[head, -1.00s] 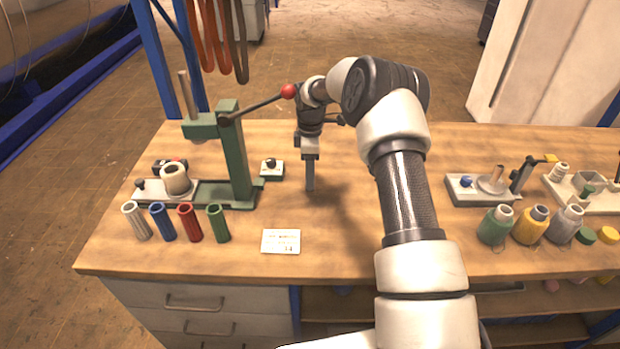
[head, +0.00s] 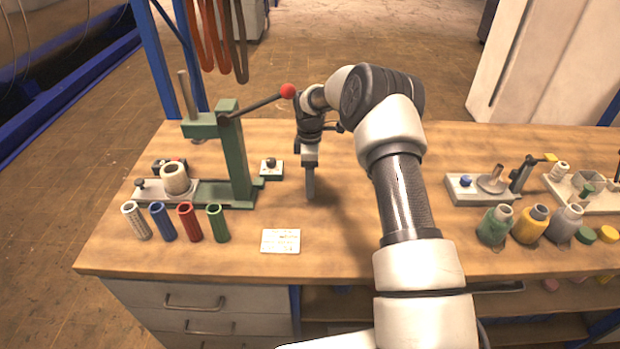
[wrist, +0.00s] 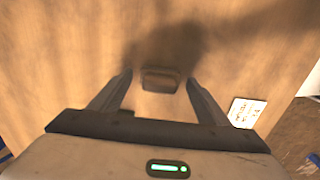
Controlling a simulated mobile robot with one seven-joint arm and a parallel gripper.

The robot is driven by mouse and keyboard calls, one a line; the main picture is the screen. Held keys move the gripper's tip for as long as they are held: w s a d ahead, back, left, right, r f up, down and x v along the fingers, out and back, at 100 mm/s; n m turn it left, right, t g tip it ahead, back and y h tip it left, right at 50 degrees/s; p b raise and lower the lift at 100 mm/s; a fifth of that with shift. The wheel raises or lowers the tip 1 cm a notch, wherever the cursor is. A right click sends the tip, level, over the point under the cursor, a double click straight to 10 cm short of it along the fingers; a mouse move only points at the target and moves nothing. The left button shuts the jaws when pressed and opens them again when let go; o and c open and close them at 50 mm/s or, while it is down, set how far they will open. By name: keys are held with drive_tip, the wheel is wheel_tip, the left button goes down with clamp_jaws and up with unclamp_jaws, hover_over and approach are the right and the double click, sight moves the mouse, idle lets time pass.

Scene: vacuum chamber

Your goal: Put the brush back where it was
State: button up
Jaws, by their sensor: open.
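My gripper (head: 310,196) points straight down over the middle of the bench, behind and right of the white card. Its jaws are open. In the wrist view, a small brown block (wrist: 161,82) with a dark rim lies between the open fingertips, with a gap on each side. It may be the brush, but I cannot tell for sure. In the head view my gripper hides it, and I make out no clear brush elsewhere.
A green lever press (head: 236,155) with a red-knobbed lever stands left of my gripper. Several coloured tubes (head: 189,222) stand in front of it. The white card (head: 281,241) lies near the front edge. Several bottles (head: 530,224) and a small fixture (head: 480,190) stand at right.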

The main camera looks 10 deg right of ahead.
wheel_tip(320, 180, up, 12)
idle(0.4)
